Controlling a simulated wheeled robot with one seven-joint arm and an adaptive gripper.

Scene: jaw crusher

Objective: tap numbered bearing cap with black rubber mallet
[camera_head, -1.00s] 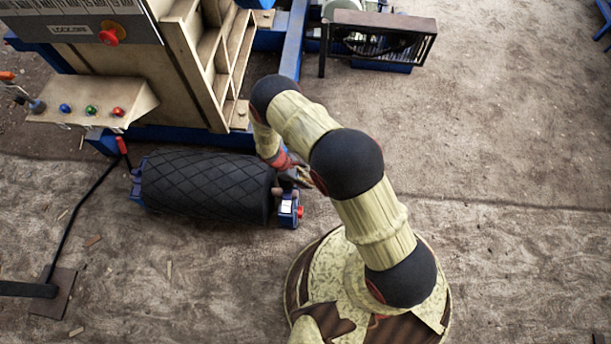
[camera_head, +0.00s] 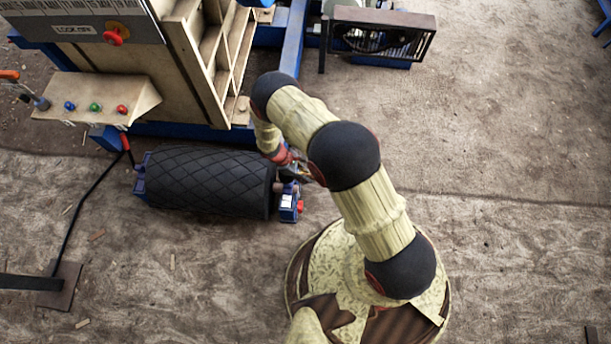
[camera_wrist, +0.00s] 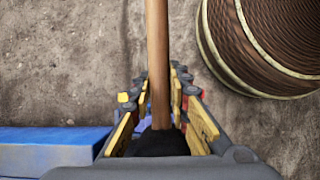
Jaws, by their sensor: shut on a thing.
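In the wrist view my gripper (camera_wrist: 160,105) is shut on the wooden handle (camera_wrist: 157,60) of the mallet. A black part (camera_wrist: 158,143) sits at the handle's lower end, between the fingers; whether it is the mallet head I cannot tell. In the head view a blue bearing block (camera_head: 287,208) with a white label and a red end piece (camera_head: 300,206) stands at the right end of a black roller. The label's number is too small to read. My gripper (camera_head: 292,170) is just above this block, mostly hidden by my arm. Contact between mallet and block cannot be made out.
The black roller (camera_head: 210,182) lies left of the block. Behind it are a beige machine frame and a button panel (camera_head: 95,97). A blue beam (camera_wrist: 50,140) shows at lower left in the wrist view. Open ground lies to the right.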

